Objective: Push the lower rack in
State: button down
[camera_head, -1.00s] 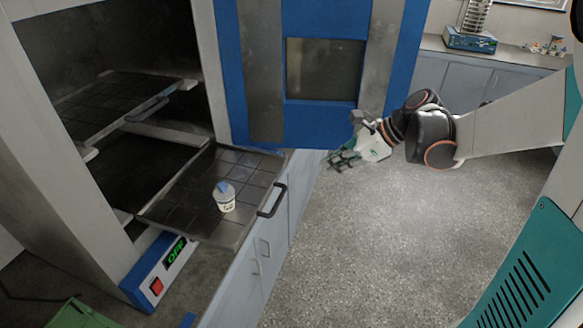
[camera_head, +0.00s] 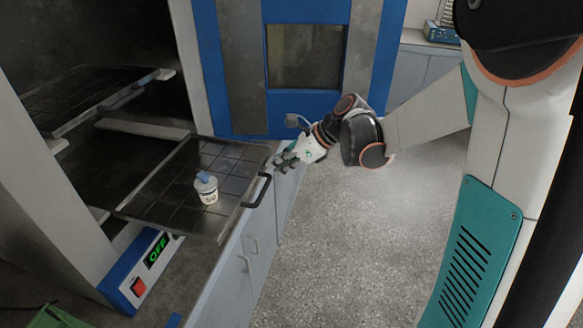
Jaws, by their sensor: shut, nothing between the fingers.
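The lower rack (camera_head: 165,203) is a dark gridded tray pulled out of the oven-like cabinet at the left. It has a dark handle (camera_head: 258,191) on its right front edge. A small white cup with a blue top (camera_head: 206,188) stands on it. My gripper (camera_head: 277,162) is shut and empty. It is close to the far right corner of the rack, near the handle. I cannot tell whether it touches the rack.
The upper rack (camera_head: 85,98) sits inside the cabinet. The open blue cabinet door (camera_head: 240,118) stands behind my gripper. A control box (camera_head: 145,268) showing OFF is below the rack. Grey floor (camera_head: 340,240) lies free to the right.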

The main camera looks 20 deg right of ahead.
jog(key=shift+w+a, duration=0.15)
jog(key=shift+a, duration=0.05)
dwell(0.3)
jog(key=w+a, duration=0.6)
jog(key=a, duration=0.2)
jog(key=w+a+p, duration=0.1)
jog(key=w+a, duration=0.5)
jog(key=a, duration=0.3)
jog(key=w+a, duration=0.6)
jog(key=a, duration=0.2)
jog(key=shift+w+a+p, duration=0.3)
jog(key=shift+w+a, duration=0.1)
jog(key=shift+w+a+r, duration=0.1)
jog(key=shift+a, duration=0.05)
